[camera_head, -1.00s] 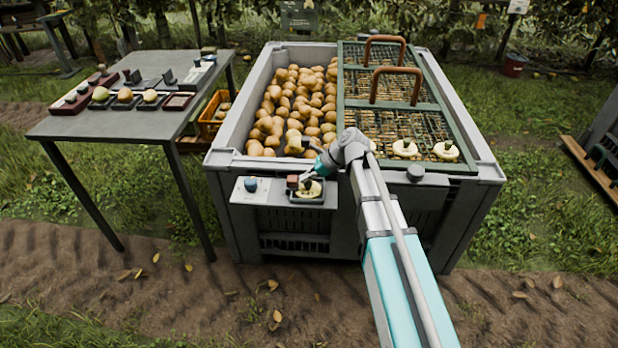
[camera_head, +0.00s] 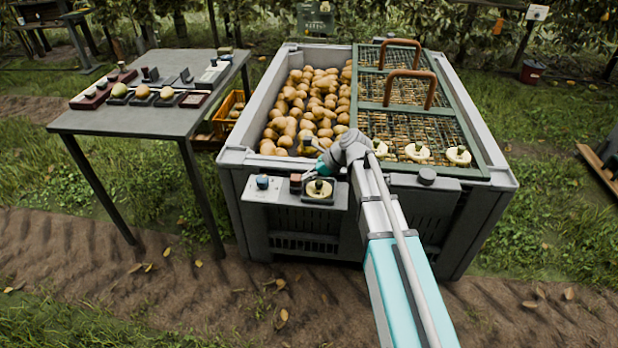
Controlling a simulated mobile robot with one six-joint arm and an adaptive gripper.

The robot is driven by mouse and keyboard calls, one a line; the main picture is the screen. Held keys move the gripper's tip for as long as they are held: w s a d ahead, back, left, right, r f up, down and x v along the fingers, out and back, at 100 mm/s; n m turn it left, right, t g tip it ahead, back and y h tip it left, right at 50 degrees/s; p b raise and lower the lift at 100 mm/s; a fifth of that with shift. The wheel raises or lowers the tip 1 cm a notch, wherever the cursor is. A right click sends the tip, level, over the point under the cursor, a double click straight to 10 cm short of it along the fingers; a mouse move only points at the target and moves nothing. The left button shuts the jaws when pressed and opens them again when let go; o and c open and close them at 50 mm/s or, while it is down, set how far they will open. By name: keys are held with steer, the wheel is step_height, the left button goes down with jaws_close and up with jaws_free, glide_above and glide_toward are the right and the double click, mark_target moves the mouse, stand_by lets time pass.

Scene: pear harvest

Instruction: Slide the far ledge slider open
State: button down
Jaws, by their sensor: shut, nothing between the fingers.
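A narrow ledge (camera_head: 281,193) sticks out from the front of the large grey crate. On it, left to right, are a blue knob (camera_head: 262,182), a small red-brown block (camera_head: 295,181) and a dark square tray holding a pale round piece with a dark top (camera_head: 319,188). My gripper (camera_head: 311,171) is small and partly hidden by its own wrist. It is shut and empty, just above and behind the ledge near the block and tray. I cannot tell which part is the far ledge slider, or how far open it stands.
The grey crate (camera_head: 232,158) holds many pears on its left. A green-framed mesh lid (camera_head: 470,172) with brown handles covers its right side. A grey table (camera_head: 130,122) with fruit and small fixtures stands left. An orange crate (camera_head: 222,118) is between them.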

steer(key=shift+a, duration=0.25)
steer(key=shift+d+r, duration=0.1)
steer(key=shift+r, duration=0.05)
steer(key=shift+d+r+p, duration=0.35)
steer(key=shift+r+p, duration=0.05)
steer(key=shift+p, duration=0.1)
steer(key=p+v, duration=0.6)
steer(key=v, duration=0.3)
steer(key=shift+d+f, duration=0.15)
steer(key=shift+f, duration=0.05)
steer(key=shift+s, duration=0.1)
